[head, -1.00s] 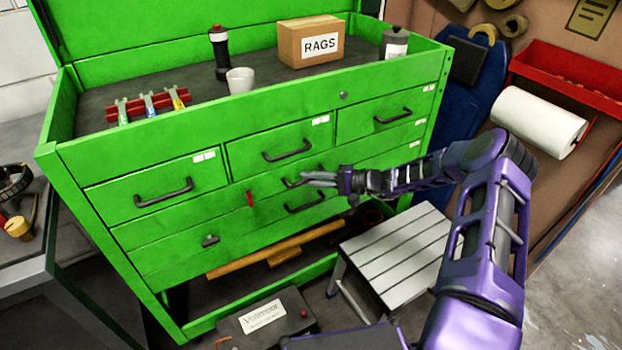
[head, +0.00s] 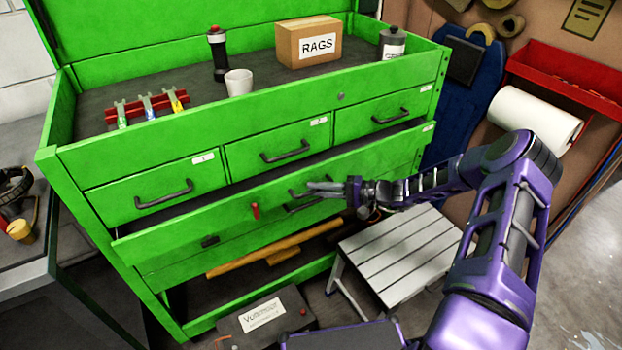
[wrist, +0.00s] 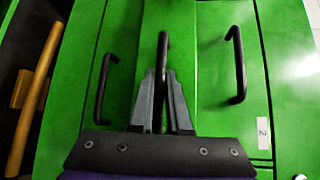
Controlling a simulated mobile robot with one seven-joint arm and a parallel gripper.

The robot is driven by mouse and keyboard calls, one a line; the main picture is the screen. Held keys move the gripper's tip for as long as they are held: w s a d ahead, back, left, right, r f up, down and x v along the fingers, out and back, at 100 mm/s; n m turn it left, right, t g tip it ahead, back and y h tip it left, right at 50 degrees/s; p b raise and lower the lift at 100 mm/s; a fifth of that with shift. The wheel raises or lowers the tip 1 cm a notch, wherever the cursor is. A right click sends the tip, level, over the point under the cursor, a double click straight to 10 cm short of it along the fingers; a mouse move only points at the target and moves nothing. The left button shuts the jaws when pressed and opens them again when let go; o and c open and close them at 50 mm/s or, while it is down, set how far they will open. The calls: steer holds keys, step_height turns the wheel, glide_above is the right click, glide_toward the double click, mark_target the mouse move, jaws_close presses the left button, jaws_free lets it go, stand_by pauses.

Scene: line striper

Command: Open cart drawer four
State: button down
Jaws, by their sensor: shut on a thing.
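The green cart has three small drawers in its top row. Below them is a wide drawer (head: 175,240), which I take to be drawer four; its label is too small to read. It stands partly pulled out, with a dark gap above its front. My gripper (head: 318,187) is shut on its black bar handle (wrist: 162,48), also partly visible in the head view (head: 296,192). In the wrist view the fingers (wrist: 161,92) close around the handle. A red piece (head: 255,211) and a small black piece (head: 210,241) show on the cart's front.
Drawer two's handle (wrist: 236,65) is to the right in the wrist view, and a lower handle (wrist: 103,88) to the left. A slatted step stool (head: 400,243) and a labelled box (head: 265,318) stand near the cart's base. A rags box (head: 308,40) is on top.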

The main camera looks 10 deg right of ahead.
steer(key=s+d+p, duration=0.1)
steer(key=s+d, duration=0.3)
steer(key=s, duration=0.6)
steer(key=s+d+p, duration=0.2)
steer(key=s+d, duration=0.2)
steer(key=s, duration=0.6)
steer(key=shift+s, duration=0.25)
steer(key=c, duration=0.9)
jaws_free()
steer(key=v, duration=1.7)
steer(key=shift+s+d, duration=0.1)
steer(key=shift+d, duration=0.15)
steer(key=shift+a, duration=0.1)
